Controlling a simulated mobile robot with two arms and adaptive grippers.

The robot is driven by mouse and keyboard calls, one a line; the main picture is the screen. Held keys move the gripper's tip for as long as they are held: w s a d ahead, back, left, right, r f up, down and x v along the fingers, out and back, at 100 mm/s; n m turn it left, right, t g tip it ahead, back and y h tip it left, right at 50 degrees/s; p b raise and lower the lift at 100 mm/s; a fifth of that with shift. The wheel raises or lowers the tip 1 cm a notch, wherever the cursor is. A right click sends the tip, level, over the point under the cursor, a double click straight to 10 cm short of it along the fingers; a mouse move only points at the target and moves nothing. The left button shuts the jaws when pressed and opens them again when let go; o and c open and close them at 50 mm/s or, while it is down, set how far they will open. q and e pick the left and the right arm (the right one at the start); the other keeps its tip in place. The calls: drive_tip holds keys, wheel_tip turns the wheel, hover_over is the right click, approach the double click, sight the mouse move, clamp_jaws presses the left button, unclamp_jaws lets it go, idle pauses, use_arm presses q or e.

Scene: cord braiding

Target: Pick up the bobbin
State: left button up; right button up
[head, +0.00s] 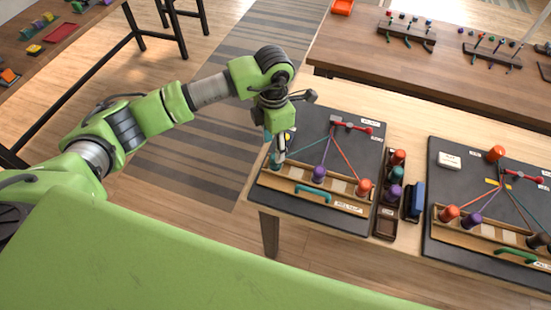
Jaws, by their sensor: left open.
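A dark braiding board (350,127) lies on the near table. In its wooden rack (312,198) stand a purple bobbin (319,174) and an orange-red bobbin (364,188). A teal bobbin (274,162) stands at the rack's left end, partly hidden by my left gripper. Teal, purple and red cords run from the bobbins up to a red clamp (352,127). My left gripper (281,153) is open and points down right at the teal bobbin; I cannot tell whether it touches it. My right gripper is not in view.
A dark tray (387,229) with orange, teal and purple bobbins stands right of the board, beside a blue item (415,200). A second braiding board (445,155) lies further right. A wooden table (365,62) with bobbin stands is behind. A teal handle (313,193) sits on the rack's front.

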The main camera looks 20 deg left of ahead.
use_arm(q)
drive_tip(key=shift+f+p, duration=0.3)
wheel_tip(320, 180, down, 4)
drive_tip(key=shift+w+d+r+p, duration=0.1)
drive_tip(key=shift+d+r+p, duration=0.1)
drive_tip(key=shift+p, duration=0.8)
drive_tip(key=shift+f, duration=0.55)
drive_tip(key=c, duration=1.2)
